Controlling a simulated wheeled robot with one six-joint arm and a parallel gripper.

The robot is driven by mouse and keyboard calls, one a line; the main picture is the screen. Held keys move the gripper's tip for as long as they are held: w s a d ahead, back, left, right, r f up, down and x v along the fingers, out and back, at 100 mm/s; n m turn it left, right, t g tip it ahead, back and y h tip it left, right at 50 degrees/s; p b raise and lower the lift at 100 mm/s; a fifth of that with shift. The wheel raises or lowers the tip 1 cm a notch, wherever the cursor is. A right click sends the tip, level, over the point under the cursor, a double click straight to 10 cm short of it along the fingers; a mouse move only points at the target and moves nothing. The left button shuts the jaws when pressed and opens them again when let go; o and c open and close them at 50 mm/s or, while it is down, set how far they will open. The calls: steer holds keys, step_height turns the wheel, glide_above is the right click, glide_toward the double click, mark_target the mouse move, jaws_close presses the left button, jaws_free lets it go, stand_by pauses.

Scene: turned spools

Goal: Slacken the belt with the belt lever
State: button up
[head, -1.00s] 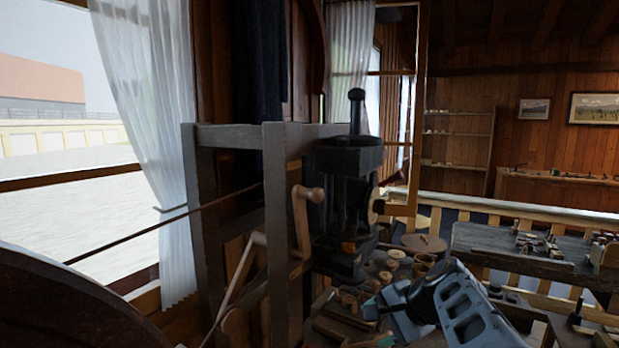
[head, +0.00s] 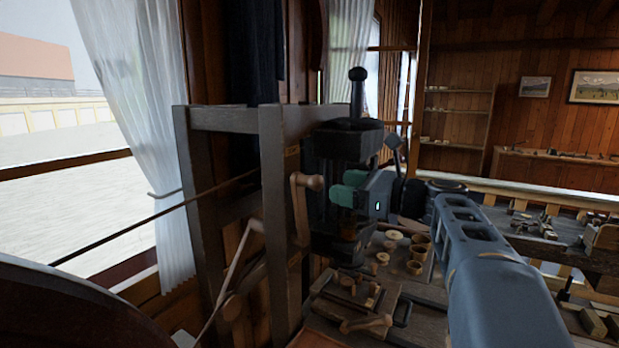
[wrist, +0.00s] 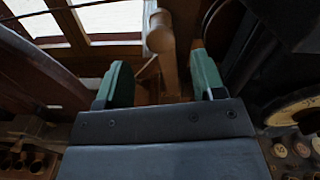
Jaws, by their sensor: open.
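The wooden lever (head: 300,208) hangs on the front of the grey machine frame, with a round knob (head: 315,182) pointing right at its upper end. I take it as the belt lever. The knob also shows in the wrist view (wrist: 160,38), just beyond and between the fingertips. My gripper (head: 348,188) is open and empty, its green fingers pointing left towards the knob, apart from it. In the wrist view the fingers (wrist: 161,82) stand either side of the lever's line. A thin dark belt (head: 150,220) runs from the big wheel (head: 60,310) up to the frame.
The grey frame (head: 272,200) stands just left of the lever. A dark machine head with an upright handle (head: 357,90) rises behind my gripper. The bench below holds several spools and cups (head: 393,236) and a wooden-handled tool (head: 367,323). A window lies at left.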

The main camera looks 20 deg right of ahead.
mark_target(322, 182)
steer(key=p+x, duration=0.1)
steer(key=x, duration=0.7)
steer(key=shift+w+a+p, duration=0.1)
steer(key=shift+a+p, duration=0.05)
steer(key=shift+p, duration=0.25)
steer(key=shift+c, duration=0.4)
